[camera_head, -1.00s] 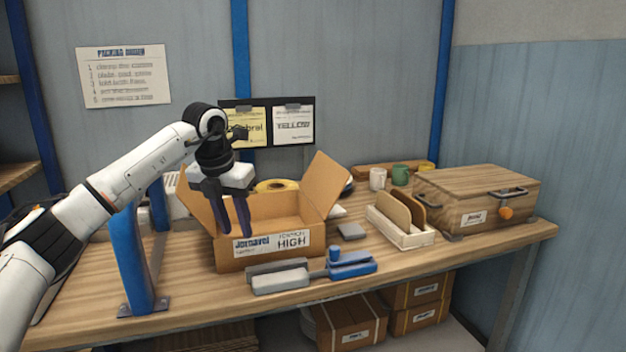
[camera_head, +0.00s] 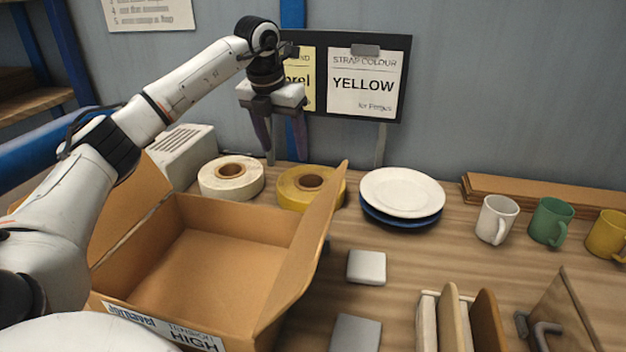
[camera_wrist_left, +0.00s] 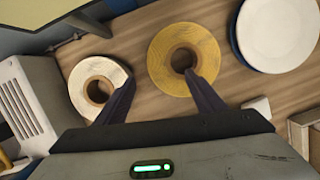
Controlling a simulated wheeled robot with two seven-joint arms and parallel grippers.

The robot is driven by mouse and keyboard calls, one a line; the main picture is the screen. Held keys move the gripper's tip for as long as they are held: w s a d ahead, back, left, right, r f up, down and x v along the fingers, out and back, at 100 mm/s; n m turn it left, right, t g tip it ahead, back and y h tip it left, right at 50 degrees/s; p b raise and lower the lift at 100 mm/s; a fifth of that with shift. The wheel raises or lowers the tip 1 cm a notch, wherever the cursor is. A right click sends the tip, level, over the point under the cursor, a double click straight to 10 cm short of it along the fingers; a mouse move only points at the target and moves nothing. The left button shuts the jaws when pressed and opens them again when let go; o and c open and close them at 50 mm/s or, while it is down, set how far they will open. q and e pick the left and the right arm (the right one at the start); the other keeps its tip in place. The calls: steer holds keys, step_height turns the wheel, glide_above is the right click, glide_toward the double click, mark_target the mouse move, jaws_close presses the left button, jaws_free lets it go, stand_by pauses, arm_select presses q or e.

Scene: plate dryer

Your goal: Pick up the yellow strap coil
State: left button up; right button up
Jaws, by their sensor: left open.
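The yellow strap coil (camera_head: 292,196) lies flat on the bench behind the open cardboard box, partly covered by the box's right flap in the head view. In the left wrist view the yellow coil (camera_wrist_left: 204,44) shows whole, with its brown core. My left gripper (camera_head: 284,156) is open and empty, above and towards the wall from the coils in the head view. My right gripper is not in view.
A white coil (camera_head: 210,184) lies left of the yellow one. White plates on blue ones (camera_head: 402,190) stand close on its right. The cardboard box (camera_head: 215,262) is in front. A sign (camera_head: 366,84) reads YELLOW. Several mugs (camera_head: 497,218) stand at right.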

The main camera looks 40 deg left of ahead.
mark_target(290, 176)
arm_select(q)
steer(key=x, duration=0.3)
steer(key=shift+s+a+f, duration=0.1)
steer(key=shift+s+f, duration=0.15)
steer(key=shift+f, duration=0.1)
steer(key=x, duration=0.5)
steer(key=shift+w+a+f, duration=0.1)
steer(key=shift+w+f, duration=0.2)
steer(key=shift+w, duration=0.15)
steer(key=c, duration=1.4)
steer(key=shift+r, duration=0.15)
steer(key=shift+c, duration=0.8)
